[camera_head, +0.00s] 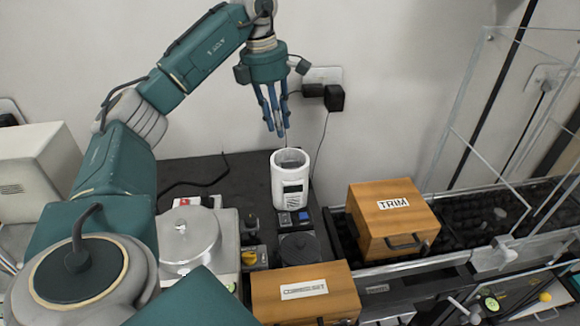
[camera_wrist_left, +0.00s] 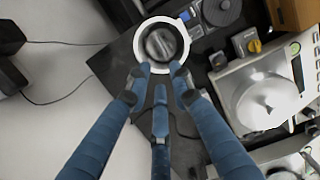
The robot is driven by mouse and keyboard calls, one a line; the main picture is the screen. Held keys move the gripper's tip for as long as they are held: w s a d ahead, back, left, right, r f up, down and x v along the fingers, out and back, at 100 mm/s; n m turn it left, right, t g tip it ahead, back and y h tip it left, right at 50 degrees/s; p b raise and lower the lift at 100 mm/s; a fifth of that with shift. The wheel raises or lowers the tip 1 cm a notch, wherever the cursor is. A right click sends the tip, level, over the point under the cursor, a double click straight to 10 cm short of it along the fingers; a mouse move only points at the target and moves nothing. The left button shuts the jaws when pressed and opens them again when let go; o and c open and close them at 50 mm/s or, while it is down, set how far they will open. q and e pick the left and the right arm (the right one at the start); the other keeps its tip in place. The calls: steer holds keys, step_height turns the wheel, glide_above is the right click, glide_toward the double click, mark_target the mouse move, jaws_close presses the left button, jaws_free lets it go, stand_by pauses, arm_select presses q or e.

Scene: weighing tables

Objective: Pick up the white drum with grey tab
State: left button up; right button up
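I cannot tell whether that panel is the grey tab. The drum is open at the top. In the left wrist view I look down on its white rim (camera_wrist_left: 113,40) and dark inside. My left gripper (camera_head: 276,132) hangs above the drum, pointing down, with its blue fingers apart and empty. In the left wrist view the fingertips (camera_wrist_left: 161,76) appear just below the rim, without visible contact. My right gripper is not in view.
A scale with a round metal pan (camera_head: 188,238) stands left of the drum. Small blue and yellow items and a dark disc (camera_head: 299,248) lie near it. A wooden TRIM box (camera_head: 370,228) is to the right, and another labelled wooden box (camera_head: 335,298) in front. Clear panels stand far right.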

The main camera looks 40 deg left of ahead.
arm_select(q)
glide_toward(291, 166)
steer(key=shift+w+a+f, duration=0.1)
steer(key=shift+a+f, duration=0.55)
steer(key=shift+f, duration=0.3)
steer(key=shift+w+f+p, duration=0.1)
steer(key=shift+f+p, duration=0.15)
steer(key=shift+p, duration=0.05)
steer(key=f, duration=0.1)
steer(key=d+f, duration=0.1)
steer(key=f, duration=0.1)
steer(key=w+f+p, duration=0.1)
steer(key=shift+d+f, duration=0.15)
steer(key=shift+f, duration=0.2)
jaws_close()
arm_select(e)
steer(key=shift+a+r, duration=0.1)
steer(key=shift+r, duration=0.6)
